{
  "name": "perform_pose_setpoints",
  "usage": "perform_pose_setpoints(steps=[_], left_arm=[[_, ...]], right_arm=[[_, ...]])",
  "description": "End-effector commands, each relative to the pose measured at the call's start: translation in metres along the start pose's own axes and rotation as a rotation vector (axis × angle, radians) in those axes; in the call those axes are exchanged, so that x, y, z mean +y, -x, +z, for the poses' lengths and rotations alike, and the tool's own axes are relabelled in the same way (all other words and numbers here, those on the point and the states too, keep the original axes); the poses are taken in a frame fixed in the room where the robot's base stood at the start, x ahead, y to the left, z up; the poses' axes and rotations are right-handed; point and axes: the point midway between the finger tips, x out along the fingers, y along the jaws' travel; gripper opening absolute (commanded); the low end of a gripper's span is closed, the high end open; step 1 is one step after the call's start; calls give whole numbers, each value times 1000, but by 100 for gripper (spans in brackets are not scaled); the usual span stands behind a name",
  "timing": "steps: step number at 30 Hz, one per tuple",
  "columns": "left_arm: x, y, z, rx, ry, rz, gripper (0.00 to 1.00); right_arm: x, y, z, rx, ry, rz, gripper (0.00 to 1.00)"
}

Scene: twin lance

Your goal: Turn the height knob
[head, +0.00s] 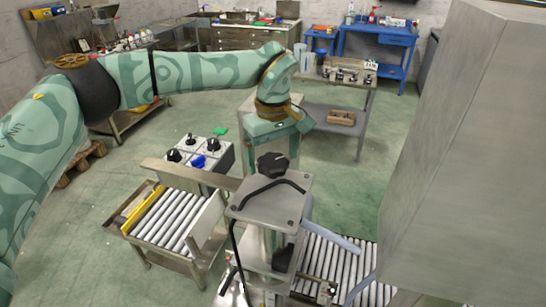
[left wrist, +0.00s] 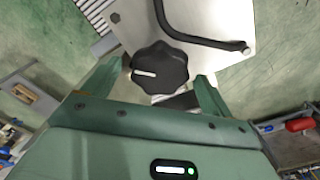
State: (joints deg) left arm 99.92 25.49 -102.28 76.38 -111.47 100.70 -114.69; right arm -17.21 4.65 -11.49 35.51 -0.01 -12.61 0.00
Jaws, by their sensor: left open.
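The height knob is a black, lobed knob (head: 272,163) on the grey top plate (head: 262,203) of a machine in the middle of the head view. In the left wrist view the knob (left wrist: 160,68) shows a white pointer line facing left. My left gripper (head: 274,150) points down at the knob from behind and above. In the left wrist view its green fingers (left wrist: 160,74) are open, one to each side of the knob, with gaps visible. I cannot tell whether the fingertips reach down beside it. My right gripper is not in view.
A black bent handle or cable (head: 265,187) runs over the top plate close to the knob. A control box (head: 210,153) with black and blue knobs stands left, behind a roller conveyor (head: 165,220). A large grey panel (head: 470,150) blocks the right side.

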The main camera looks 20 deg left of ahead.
Motion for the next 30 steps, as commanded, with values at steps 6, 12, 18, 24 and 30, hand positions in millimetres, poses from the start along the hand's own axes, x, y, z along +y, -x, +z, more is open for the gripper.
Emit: perform_pose_setpoints(steps=[6,12,18,24,30], left_arm=[[0,-7,0,-1,0,0,86],[0,-7,0,0,0,0,74],[0,-7,0,0,0,0,41],[0,-6,0,0,14,0,41],[0,-5,0,0,88,1,41]], right_arm=[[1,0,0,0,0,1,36],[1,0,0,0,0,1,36],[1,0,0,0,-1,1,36],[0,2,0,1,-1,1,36],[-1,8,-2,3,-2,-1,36]])
